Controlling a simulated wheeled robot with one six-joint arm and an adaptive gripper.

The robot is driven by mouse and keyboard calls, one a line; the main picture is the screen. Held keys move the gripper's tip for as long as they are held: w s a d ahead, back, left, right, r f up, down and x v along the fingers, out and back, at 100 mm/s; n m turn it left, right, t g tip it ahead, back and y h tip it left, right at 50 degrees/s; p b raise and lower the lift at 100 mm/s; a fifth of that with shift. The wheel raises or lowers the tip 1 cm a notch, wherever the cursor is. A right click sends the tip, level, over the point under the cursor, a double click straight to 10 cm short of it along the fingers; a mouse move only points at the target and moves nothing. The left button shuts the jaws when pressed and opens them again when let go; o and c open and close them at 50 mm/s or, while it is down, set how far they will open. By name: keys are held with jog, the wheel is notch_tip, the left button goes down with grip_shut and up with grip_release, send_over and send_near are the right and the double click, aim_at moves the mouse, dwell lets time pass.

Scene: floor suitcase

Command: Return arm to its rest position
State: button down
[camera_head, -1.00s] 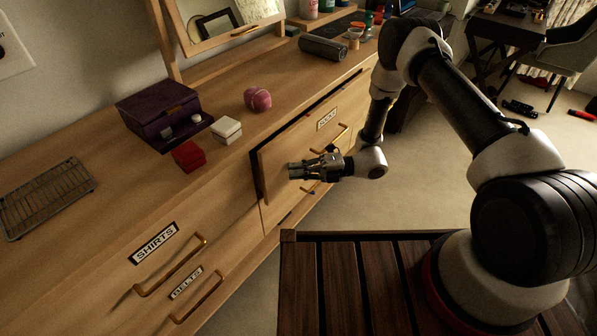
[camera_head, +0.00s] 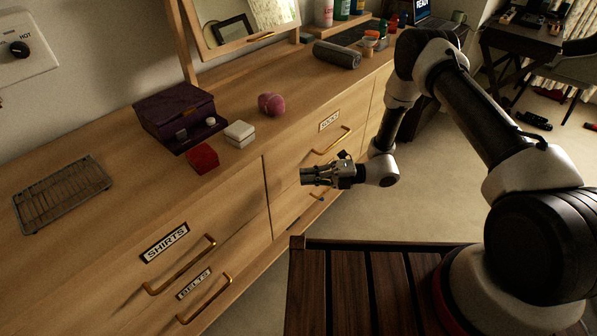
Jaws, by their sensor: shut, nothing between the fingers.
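My gripper (camera_head: 304,176) is shut and empty. It points left, held in front of the right-hand drawers of the wooden dresser (camera_head: 60,255). My arm (camera_head: 460,100) rises from its base at the right, bends at a high elbow and drops to the wrist beside the dresser. The upper right drawer (camera_head: 310,140), with a label and a brass handle, looks closed. The gripper appears apart from the drawer front and partly covers the lower handle area.
On the dresser top are a wire rack (camera_head: 62,193), a purple box (camera_head: 175,112), a red box (camera_head: 202,158), a white box (camera_head: 239,134), a pink ball (camera_head: 271,104) and a dark cylinder (camera_head: 337,54). Open carpet (camera_head: 440,195) lies right of the dresser. A chair (camera_head: 560,80) stands at the back right.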

jog(key=w+d, duration=0.1)
jog(key=d, duration=0.9)
jog(key=s+d+n+g+h, duration=0.6)
jog(key=s+n, duration=0.4)
jog(key=n, duration=0.4)
jog(key=s+d+r+n+t+h, duration=0.2)
jog(key=d+r+n+h, duration=0.3)
jog(key=d+r+n, duration=0.55)
jog(key=s+d+r+n+t+h, duration=0.2)
jog(key=d+r+n+h, duration=0.4)
jog(key=r, duration=0.7)
jog(key=s+d+r+n+t, duration=0.2)
jog(key=s+r+t, duration=0.2)
jog(key=r, duration=0.4)
jog(key=s+d+r+n+t, duration=0.2)
jog(key=s+r+t, duration=0.2)
jog(key=r, duration=0.5)
jog(key=shift+d+h, duration=0.2)
jog(key=shift+h, duration=0.2)
jog(key=shift+s, duration=0.1)
